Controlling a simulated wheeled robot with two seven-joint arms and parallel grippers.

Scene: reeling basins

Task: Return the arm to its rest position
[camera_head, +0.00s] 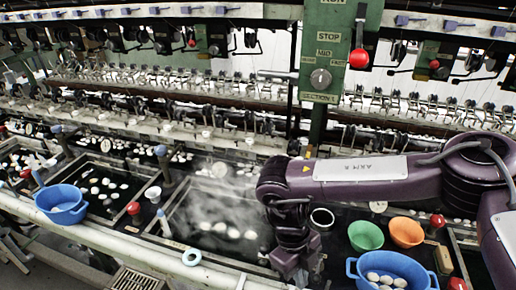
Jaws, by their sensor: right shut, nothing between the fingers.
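My right arm (390,180) comes in from the right edge, purple, with a white label plate on its upper link. Its wrist bends down, and my right gripper (298,275) points down at the front edge of the basins, close to the bottom of the picture. It is shut and empty. The fingertips are small and dark, and partly hard to make out. My left gripper is not in view.
A steaming basin (178,222) with white cocoons lies left of the gripper. A blue bowl of cocoons (362,281), a green bowl (366,236) and an orange bowl (406,232) stand right. Another blue bowl (62,204) stands far left. A green control post (326,75) rises behind.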

